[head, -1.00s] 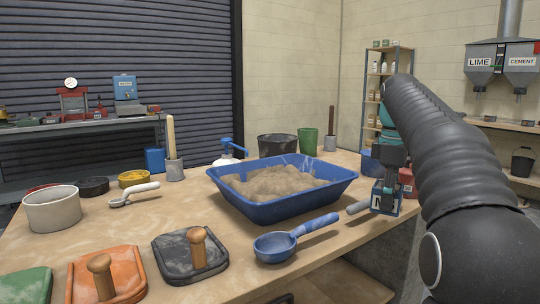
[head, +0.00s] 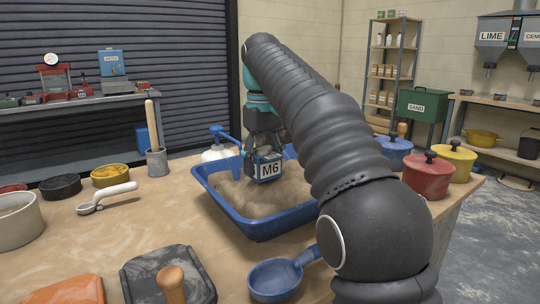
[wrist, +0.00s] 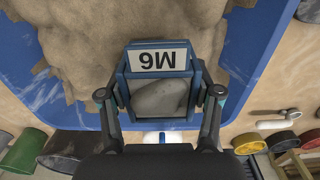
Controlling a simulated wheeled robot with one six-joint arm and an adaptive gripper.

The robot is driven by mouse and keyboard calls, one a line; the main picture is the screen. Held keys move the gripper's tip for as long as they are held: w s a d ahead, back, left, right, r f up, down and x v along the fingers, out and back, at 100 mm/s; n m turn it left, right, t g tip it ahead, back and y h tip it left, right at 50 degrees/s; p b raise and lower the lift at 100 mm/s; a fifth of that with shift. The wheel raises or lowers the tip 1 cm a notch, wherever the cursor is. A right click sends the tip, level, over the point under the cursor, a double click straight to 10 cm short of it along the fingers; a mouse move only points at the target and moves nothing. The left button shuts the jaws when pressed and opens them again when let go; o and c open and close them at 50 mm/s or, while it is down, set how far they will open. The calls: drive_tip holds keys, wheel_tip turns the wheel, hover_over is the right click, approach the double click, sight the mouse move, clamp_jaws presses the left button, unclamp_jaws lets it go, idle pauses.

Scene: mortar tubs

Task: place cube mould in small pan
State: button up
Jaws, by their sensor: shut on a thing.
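Several small round pans stand at the left: a black one (head: 60,186), a yellow one (head: 111,175) and a red one partly cut off (head: 12,188). I cannot tell which is the small pan.
A white-handled scoop (head: 105,197) and a pale pot (head: 18,222) stand at the left. A blue ladle (head: 275,280) and a black float (head: 168,277) lie in front. Lidded red (head: 428,178), yellow (head: 455,163) and blue (head: 393,153) pots stand at the right.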

sight(268, 206)
drive_tip(key=shift+w+d+f, duration=0.1)
drive_tip(key=shift+d+f, duration=0.15)
drive_tip(key=shift+f, duration=0.55)
drive_tip(key=shift+d+f, duration=0.25)
drive_tip(key=shift+f, duration=2.3)
drive_tip(key=shift+f+b, duration=0.3)
drive_tip(key=shift+f, duration=0.3)
drive_tip(key=o, duration=1.7)
